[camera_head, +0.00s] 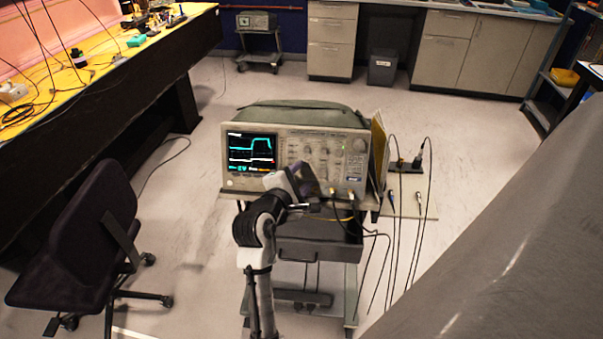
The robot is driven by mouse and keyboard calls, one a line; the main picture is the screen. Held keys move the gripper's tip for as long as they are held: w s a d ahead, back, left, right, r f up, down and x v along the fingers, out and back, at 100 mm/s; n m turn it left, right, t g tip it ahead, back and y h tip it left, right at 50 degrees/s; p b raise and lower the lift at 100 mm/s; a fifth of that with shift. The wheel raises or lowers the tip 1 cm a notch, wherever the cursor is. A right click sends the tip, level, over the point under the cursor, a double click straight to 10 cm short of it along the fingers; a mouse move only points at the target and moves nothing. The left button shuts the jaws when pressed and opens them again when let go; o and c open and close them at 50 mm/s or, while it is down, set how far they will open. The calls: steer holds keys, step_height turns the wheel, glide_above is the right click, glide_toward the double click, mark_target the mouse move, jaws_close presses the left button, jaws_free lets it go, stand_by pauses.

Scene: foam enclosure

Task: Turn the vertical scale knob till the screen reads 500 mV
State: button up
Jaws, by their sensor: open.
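The oscilloscope (347,160) stands on a wheeled cart in the middle of the head view. The front panel right of the screen carries several knobs (323,152); I cannot tell which is the vertical scale knob. My gripper (308,188) is in front of the lower middle of the panel and covers part of it. It is open; whether it touches a knob I cannot tell. Its fingertips are hard to make out.
Cables (387,235) hang from the scope's lower right and beside the cart (318,250). An office chair (75,245) stands at left below a yellow-topped bench (75,85). A grey sloping surface (500,250) fills the lower right. The floor behind the cart is clear.

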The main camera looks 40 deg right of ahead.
steer(key=shift+w+d+f, duration=0.1)
steer(key=shift+w+d, duration=0.05)
steer(key=shift+d, duration=0.2)
steer(key=shift+c, duration=0.4)
jaws_close()
steer(key=shift+m+p, duration=0.4)
steer(key=shift+p, duration=0.05)
steer(key=shift+r+m+g+p, duration=0.3)
steer(key=shift+m+p, duration=0.2)
steer(key=shift+m, duration=0.1)
steer(key=m+p, duration=0.1)
steer(key=m, duration=0.1)
steer(key=shift+w+m+g+y, duration=0.15)
steer(key=shift+m+g+y, duration=0.25)
steer(key=m+y, duration=0.1)
steer(key=m, duration=0.2)
steer(key=shift+g, duration=0.4)
steer(key=shift+r+m+y, duration=0.1)
steer(key=shift+m+y, duration=0.6)
steer(key=shift+m, duration=1.1)
